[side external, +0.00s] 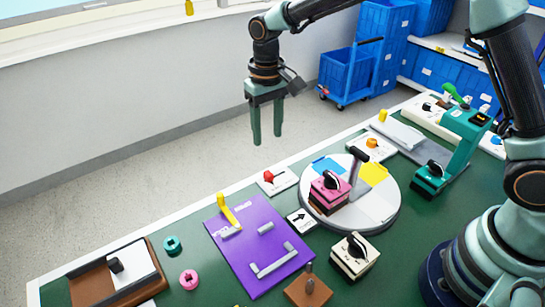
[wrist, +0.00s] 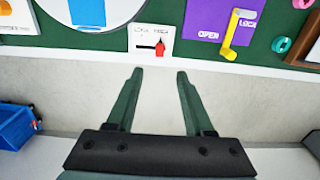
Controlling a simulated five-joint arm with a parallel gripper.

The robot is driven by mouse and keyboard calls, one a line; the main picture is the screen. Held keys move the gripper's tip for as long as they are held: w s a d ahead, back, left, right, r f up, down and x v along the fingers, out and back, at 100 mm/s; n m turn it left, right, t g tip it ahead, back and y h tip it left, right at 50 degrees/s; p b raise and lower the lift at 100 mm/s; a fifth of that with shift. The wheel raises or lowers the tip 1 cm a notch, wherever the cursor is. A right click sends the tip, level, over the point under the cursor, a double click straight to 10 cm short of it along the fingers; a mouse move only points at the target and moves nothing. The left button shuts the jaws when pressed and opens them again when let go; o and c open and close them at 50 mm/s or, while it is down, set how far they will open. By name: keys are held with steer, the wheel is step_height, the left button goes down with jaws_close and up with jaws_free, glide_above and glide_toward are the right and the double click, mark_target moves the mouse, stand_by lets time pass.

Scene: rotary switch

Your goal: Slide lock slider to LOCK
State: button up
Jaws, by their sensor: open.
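A small white plate with a red knob (side external: 269,177) lies near the far edge of the green table in the side view. In the wrist view the plate (wrist: 143,46) has small lettering that seems to read LOCK at its left, and its red knob (wrist: 160,48) sits right of centre. My gripper (side external: 268,138) is open and empty, pointing down above and beyond the table's far edge. In the wrist view its two fingers (wrist: 160,72) are apart, with the plate ahead of the fingertips and not touched.
A purple panel (side external: 238,252) with a yellow lever (side external: 229,212) and OPEN and LOCK lettering stands beside the plate. A round white turntable (side external: 375,215) with a pink block is on the other side. A teal device (side external: 453,155) stands at the right. Space around my gripper is clear.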

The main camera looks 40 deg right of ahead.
mark_target(268, 173)
step_height(268, 173, down, 12)
steer(key=shift+r, duration=0.1)
stand_by(0.4)
jaws_close()
steer(key=shift+r, duration=0.1)
stand_by(1.2)
